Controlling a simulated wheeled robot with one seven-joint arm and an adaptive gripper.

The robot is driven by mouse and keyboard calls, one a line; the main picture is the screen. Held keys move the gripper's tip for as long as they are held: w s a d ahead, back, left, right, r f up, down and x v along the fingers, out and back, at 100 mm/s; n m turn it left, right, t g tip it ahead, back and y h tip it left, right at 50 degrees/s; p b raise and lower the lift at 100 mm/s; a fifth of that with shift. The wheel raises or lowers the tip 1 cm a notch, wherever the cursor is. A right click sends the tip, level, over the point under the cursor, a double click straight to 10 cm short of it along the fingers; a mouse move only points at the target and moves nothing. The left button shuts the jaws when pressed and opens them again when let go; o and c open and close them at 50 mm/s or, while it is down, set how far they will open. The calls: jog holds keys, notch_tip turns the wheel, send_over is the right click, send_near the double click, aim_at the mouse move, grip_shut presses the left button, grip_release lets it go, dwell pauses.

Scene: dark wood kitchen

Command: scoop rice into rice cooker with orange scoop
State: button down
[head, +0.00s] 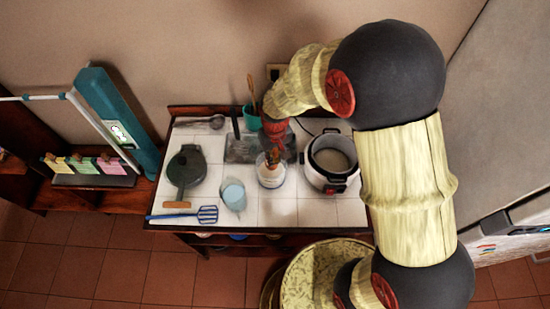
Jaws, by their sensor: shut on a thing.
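The rice cooker (314,178) stands open at the right of the white tiled counter, with pale contents in its pot. A white round container (271,181) stands just left of it. My gripper (273,149) reaches down over this container from above. It is shut on a small orange-brown thing (272,158), which looks like the orange scoop. Its lower end is at or inside the container's mouth; I cannot tell how deep. The scoop's bowl and any rice in it are hidden or too small to see.
A dark tray (240,149) lies behind the container, with a teal utensil holder (251,119) at the back. Bare tiles lie in front of the cooker.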

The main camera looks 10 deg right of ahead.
jog(key=shift+s+r+p, duration=0.15)
jog(key=shift+r+p, duration=0.85)
jog(key=shift+r, duration=0.75)
jog(key=shift+s+r+p, duration=0.15)
jog(key=shift+r+p, duration=0.85)
jog(key=shift+r, duration=0.7)
jog(key=shift+f, duration=0.1)
